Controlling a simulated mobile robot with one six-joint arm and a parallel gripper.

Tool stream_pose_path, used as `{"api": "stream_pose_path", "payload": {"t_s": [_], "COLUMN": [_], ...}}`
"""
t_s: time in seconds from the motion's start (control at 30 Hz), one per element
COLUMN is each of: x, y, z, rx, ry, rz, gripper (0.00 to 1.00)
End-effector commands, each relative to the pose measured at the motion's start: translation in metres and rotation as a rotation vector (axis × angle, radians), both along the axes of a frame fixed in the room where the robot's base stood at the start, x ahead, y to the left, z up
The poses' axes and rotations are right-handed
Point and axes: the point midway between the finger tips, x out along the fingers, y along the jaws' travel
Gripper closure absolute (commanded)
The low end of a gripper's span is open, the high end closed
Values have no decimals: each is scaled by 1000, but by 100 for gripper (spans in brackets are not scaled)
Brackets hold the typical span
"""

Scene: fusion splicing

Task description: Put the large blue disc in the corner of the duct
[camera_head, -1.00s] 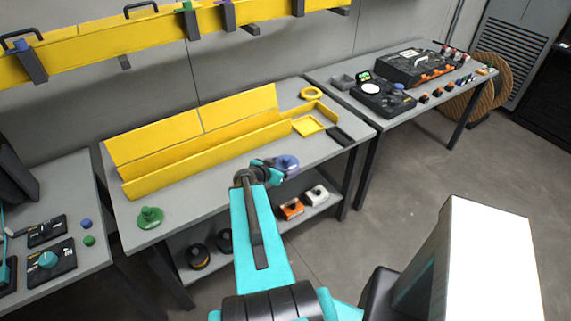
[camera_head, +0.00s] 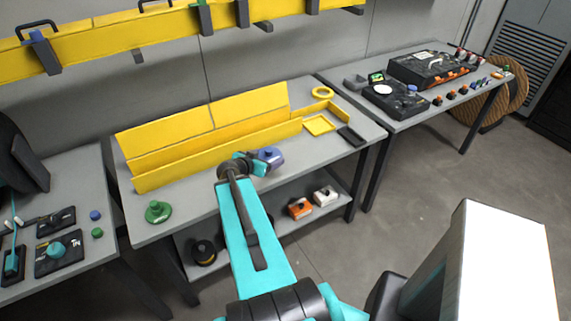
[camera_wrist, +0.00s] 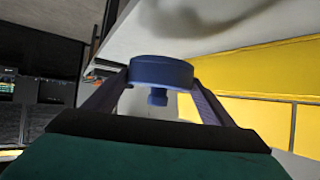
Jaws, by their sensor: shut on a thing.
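The large blue disc (camera_head: 269,155) is held in my gripper (camera_head: 262,161). In the wrist view the disc (camera_wrist: 161,71) sits between the two fingers of my gripper (camera_wrist: 160,92), its small knob facing the palm. In the head view the disc is over the front part of the middle table, just in front of the yellow duct (camera_head: 215,150). The duct is a long open trough with a tall back panel; its right end has a corner section (camera_head: 322,108). In the wrist view a yellow duct panel (camera_wrist: 265,68) shows to the right. I cannot tell the exact gap between disc and duct.
A green knobbed disc (camera_head: 158,212) stands on the table's left front. A yellow ring (camera_head: 322,92), a square yellow tray (camera_head: 319,125) and a black tray (camera_head: 351,136) lie at the right. A side table (camera_head: 430,85) holds black devices. A wall duct (camera_head: 120,38) runs above.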

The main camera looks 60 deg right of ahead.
Motion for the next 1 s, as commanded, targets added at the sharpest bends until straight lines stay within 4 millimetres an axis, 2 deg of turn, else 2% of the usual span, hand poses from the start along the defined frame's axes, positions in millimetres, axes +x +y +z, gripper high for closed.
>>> {"api": "stream_pose_path", "payload": {"t_s": [0.03, 0.2, 0.57, 0.87, 1.0], "x": [18, 70, 170, 245, 276], "y": [7, 34, 107, 187, 230], "z": [3, 16, 44, 68, 79], "rx": [-2, -2, -2, -2, -2], "ry": [-1, -2, -2, -1, -2], "rz": [25, 104, 281, 453, 545], "gripper": [48, 48, 48, 48, 48]}}
